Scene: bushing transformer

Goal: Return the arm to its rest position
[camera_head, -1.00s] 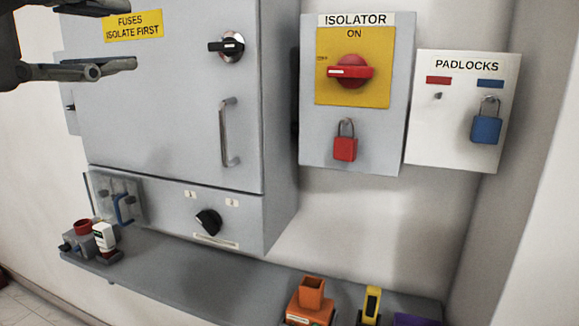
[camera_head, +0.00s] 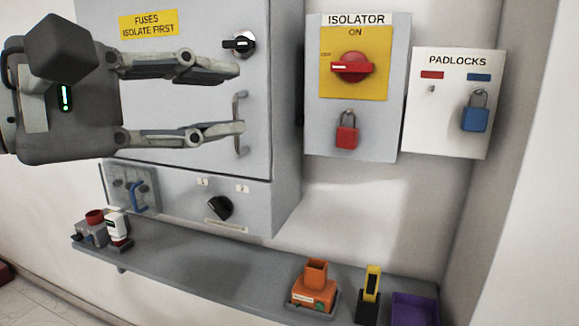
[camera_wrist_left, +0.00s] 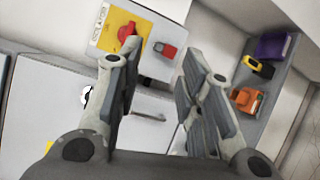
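My left gripper (camera_head: 241,100) comes in from the left in the head view, in front of the grey fuse cabinet (camera_head: 95,60). Its two fingers are spread apart with nothing between them. They overlap the cabinet's bar handle (camera_head: 239,105) in the picture; I cannot tell whether they touch it. In the left wrist view the same fingers (camera_wrist_left: 158,75) are apart and empty. My right gripper is in neither view.
The isolator (camera_head: 398,130) has a red knob (camera_head: 352,67) under "ON" and a red padlock (camera_head: 347,132) below. A padlock board (camera_head: 450,125) holds a blue padlock (camera_head: 475,112). The shelf (camera_head: 200,268) carries an orange holder (camera_head: 313,290), a yellow-black device (camera_head: 371,290) and a purple tray (camera_head: 414,308).

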